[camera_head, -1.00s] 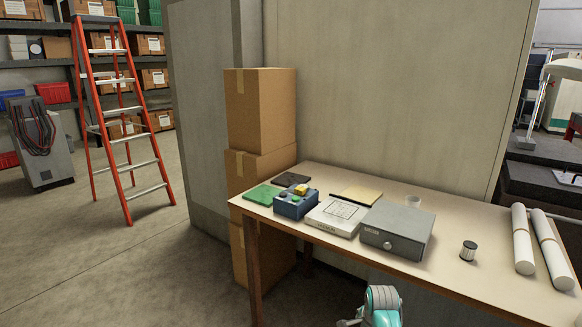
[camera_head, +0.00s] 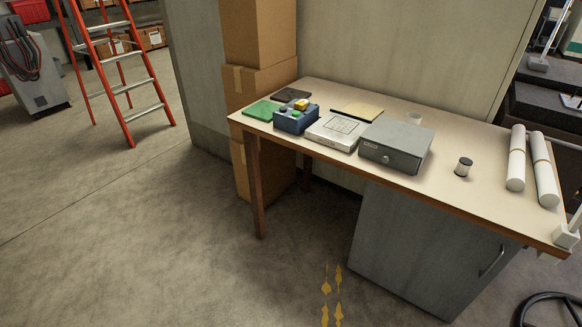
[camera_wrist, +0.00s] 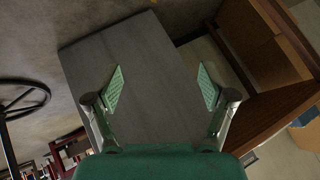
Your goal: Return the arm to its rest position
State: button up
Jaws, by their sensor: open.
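My gripper (camera_wrist: 162,90) shows in the wrist view with its two green-padded fingers spread apart. Nothing is between them. The side of a grey cabinet (camera_wrist: 150,55) fills the view behind the fingers; I cannot tell how near it is. My gripper and arm do not show in the head view.
A table (camera_head: 480,205) holds a blue control box (camera_head: 296,121), a grey metal box (camera_head: 395,150), a green board (camera_head: 261,110) and white rolls (camera_head: 516,160). The grey cabinet (camera_head: 400,245) stands below it. Stacked cartons (camera_head: 262,95) stand behind. The floor at left is open.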

jog(key=s+r+n+t, duration=0.1)
jog(key=s+r, duration=0.2)
jog(key=s, duration=0.3)
jog(key=s+a+r+n+t, duration=0.1)
jog(key=s+r+n, duration=0.15)
jog(key=s, duration=0.45)
jog(key=s+r+n+t, duration=0.1)
jog(key=s+r, duration=0.3)
jog(key=s, duration=0.2)
jog(key=s+r+n+t, duration=0.1)
jog(key=s+r+n, duration=0.1)
jog(key=s+r, duration=0.4)
jog(key=s+r+n+t, duration=0.2)
jog(key=s+r, duration=0.4)
jog(key=r, duration=0.7)
jog(key=shift+s+a+r, duration=0.2)
jog(key=shift+s+a, duration=0.05)
jog(key=shift+a, duration=0.05)
